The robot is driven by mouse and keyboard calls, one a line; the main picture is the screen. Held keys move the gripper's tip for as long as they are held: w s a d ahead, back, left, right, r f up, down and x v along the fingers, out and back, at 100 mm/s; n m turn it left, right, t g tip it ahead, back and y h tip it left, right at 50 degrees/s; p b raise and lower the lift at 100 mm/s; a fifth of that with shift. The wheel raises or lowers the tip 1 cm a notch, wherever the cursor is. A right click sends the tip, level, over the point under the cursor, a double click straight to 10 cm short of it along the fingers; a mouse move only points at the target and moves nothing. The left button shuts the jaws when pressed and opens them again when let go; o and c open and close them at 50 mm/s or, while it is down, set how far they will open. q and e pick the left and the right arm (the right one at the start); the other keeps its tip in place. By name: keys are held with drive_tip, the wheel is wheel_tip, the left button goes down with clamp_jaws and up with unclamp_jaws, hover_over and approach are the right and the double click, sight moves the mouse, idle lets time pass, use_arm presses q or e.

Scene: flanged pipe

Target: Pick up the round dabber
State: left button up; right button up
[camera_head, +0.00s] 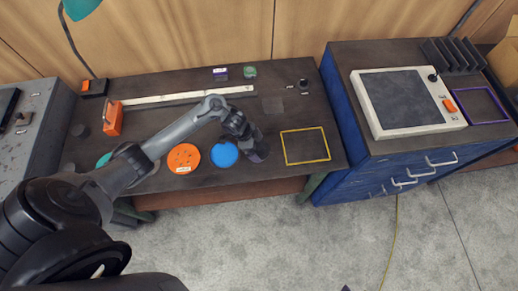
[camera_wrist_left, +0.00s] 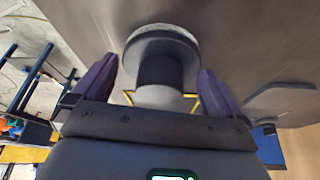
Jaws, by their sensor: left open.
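The round dabber (camera_wrist_left: 162,45) shows in the left wrist view as a wide grey disc with a dark neck and a paler grey end. It lies between the two purple fingers of my left gripper (camera_wrist_left: 150,85), with a visible gap to each finger. The gripper is open. In the head view my left gripper (camera_head: 256,152) is low over the dark workbench (camera_head: 220,183), between a blue disc and a yellow square outline. I cannot make out the dabber there; the gripper seems to hide it. My right gripper is not in view.
An orange disc (camera_head: 184,158) and a blue disc (camera_head: 224,154) lie left of the gripper. The yellow square outline (camera_head: 305,146) on the right is empty. A long pale bar (camera_head: 180,96) lies behind. A blue drawer cabinet (camera_head: 332,120) stands to the right.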

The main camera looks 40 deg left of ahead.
use_arm(q)
drive_tip(key=shift+w+d+f, duration=0.15)
drive_tip(key=shift+w+f, duration=0.05)
drive_tip(key=shift+f, duration=0.35)
drive_tip(key=shift+c, duration=0.2)
drive_tip(key=c, duration=0.7)
drive_tip(key=shift+r, duration=0.15)
